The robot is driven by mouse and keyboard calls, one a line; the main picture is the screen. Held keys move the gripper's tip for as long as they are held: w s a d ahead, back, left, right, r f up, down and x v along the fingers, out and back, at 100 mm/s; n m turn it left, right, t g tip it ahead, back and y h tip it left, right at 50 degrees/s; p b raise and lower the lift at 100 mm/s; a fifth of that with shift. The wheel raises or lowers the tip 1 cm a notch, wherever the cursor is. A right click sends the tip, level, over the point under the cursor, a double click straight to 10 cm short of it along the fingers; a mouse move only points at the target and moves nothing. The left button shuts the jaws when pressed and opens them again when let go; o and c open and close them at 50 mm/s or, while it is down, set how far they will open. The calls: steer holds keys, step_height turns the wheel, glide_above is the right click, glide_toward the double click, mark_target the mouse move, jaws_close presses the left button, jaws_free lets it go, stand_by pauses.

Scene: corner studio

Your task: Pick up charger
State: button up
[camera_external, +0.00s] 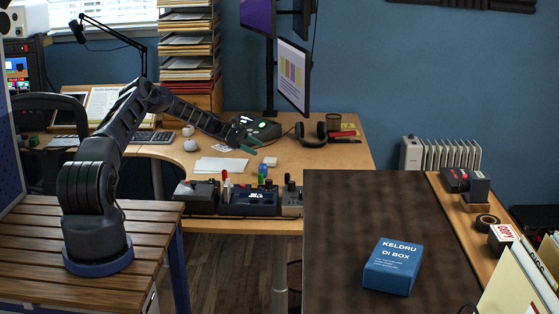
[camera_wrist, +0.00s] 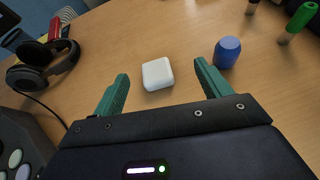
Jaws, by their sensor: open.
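The charger appears to be the small white rounded square block (camera_wrist: 157,74) lying flat on the wooden desk. It also shows as a small pale block in the external view (camera_external: 270,161). My gripper (camera_external: 246,145) is low over the desk, a little left of and behind the block in that view. In the wrist view my gripper (camera_wrist: 161,71) has its two green fingers spread wide, with the block showing in the gap between their tips. Nothing is held. Whether the tips reach the block's height is unclear.
A blue rounded object (camera_wrist: 228,51) stands close to the right finger. A green-topped object (camera_wrist: 302,17) stands farther right. Black headphones (camera_wrist: 43,66) lie left. White papers (camera_external: 220,166) and control boxes (camera_external: 248,201) are nearer the desk's front edge. Bare desk surrounds the block.

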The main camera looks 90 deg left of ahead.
mark_target(267, 159)
steer(key=shift+n+t+y, duration=0.3)
steer(key=shift+n+t, duration=0.1)
steer(key=shift+n, duration=0.2)
steer(key=s+f, duration=0.1)
steer(key=s+a, duration=0.1)
steer(key=s+a+f, duration=0.1)
steer(key=shift+s+f, duration=0.35)
steer(key=x, duration=0.5)
steer(key=shift+w+d, duration=0.1)
steer(key=shift+w, duration=0.1)
steer(key=x, duration=0.4)
steer(key=shift+w+d+r, duration=0.1)
steer(key=shift+w+d, duration=0.1)
steer(key=shift+w+f, duration=0.25)
steer(key=shift+w, duration=0.2)
steer(key=shift+c, duration=0.3)
steer(key=c, duration=1)
